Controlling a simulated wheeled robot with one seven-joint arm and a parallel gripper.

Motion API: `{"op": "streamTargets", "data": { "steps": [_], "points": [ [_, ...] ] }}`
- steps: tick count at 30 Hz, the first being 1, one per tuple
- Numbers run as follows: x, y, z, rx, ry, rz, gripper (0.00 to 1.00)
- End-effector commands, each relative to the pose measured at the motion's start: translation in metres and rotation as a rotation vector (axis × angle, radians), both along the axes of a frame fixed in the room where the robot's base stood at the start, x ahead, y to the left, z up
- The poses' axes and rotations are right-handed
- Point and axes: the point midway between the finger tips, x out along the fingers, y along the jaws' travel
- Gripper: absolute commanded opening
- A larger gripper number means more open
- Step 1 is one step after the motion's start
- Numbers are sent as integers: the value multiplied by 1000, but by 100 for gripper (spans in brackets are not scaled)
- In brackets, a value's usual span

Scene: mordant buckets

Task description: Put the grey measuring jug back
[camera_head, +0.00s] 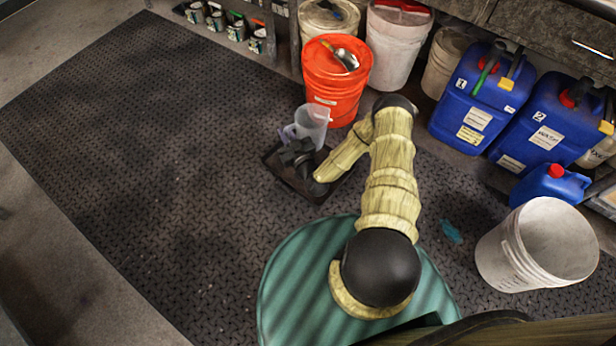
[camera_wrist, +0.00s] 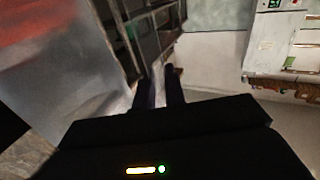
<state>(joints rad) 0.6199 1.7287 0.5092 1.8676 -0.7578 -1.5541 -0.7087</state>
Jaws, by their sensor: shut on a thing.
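The grey measuring jug (camera_head: 314,120) is translucent and upright in the head view, just in front of the orange bucket. My gripper (camera_head: 290,136) is at the jug's left side and is shut on it, seemingly at the handle. In the wrist view the jug's pale wall (camera_wrist: 60,75) fills the left side, and my gripper's dark fingers (camera_wrist: 160,92) are close together beside it. A dark, shallow tray (camera_head: 325,190) lies on the floor mat under my gripper and wrist. I cannot tell whether the jug touches the tray or hangs above it.
The orange bucket (camera_head: 338,88) with a scoop on its lid stands close behind the jug. White buckets (camera_head: 397,45) and blue canisters (camera_head: 470,105) line the back right. An empty white bucket (camera_head: 500,262) stands at right. The dark mat (camera_head: 130,150) is clear at left.

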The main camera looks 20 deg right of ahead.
Motion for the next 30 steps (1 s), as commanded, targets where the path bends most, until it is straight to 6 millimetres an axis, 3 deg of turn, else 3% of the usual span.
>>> {"op": "streamTargets", "data": {
  "steps": [1,21,25,30],
  "points": [
    [4,-1,-23,-3,-2,3,0],
    [45,-7,-176,-12,14,53,0],
    [52,-8,-195,-15,18,60,0],
    [55,-9,-202,-15,22,64,0]
  ]
}}
